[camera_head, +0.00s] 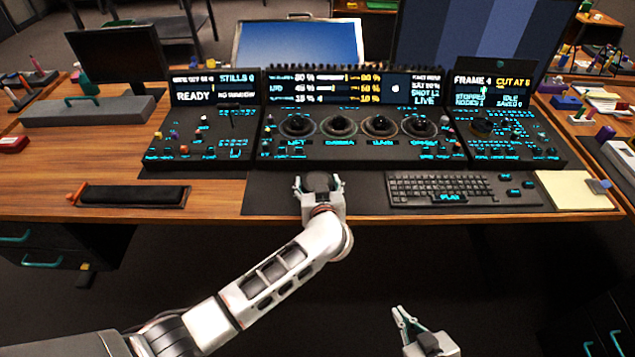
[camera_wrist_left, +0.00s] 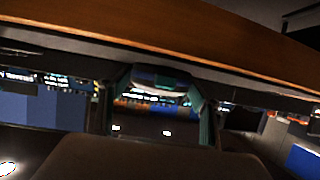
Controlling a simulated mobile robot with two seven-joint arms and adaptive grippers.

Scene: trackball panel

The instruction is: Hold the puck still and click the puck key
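My left gripper (camera_head: 318,186) is at the front edge of the desk, left of the keyboard. Its fingers stand on both sides of a dark round piece, which I take for the puck (camera_head: 319,180). In the left wrist view the fingertips bend inward and seem to touch the sides of a dark rounded object between them, apparently the puck (camera_wrist_left: 160,78). My right gripper (camera_head: 426,335) is low in the head view, in front of the desk and apart from it. Its finger gap is unclear. I cannot tell which key is the puck key; several small keys (camera_head: 511,184) sit right of the keyboard.
The black keyboard (camera_head: 440,187) lies right of my left gripper. Behind it is the console with several trackballs (camera_head: 380,127) and lit screens (camera_head: 352,85). A dark wrist rest (camera_head: 132,196) lies at left, a yellow pad (camera_head: 566,190) at right. Bare wood (camera_head: 60,185) is free at left.

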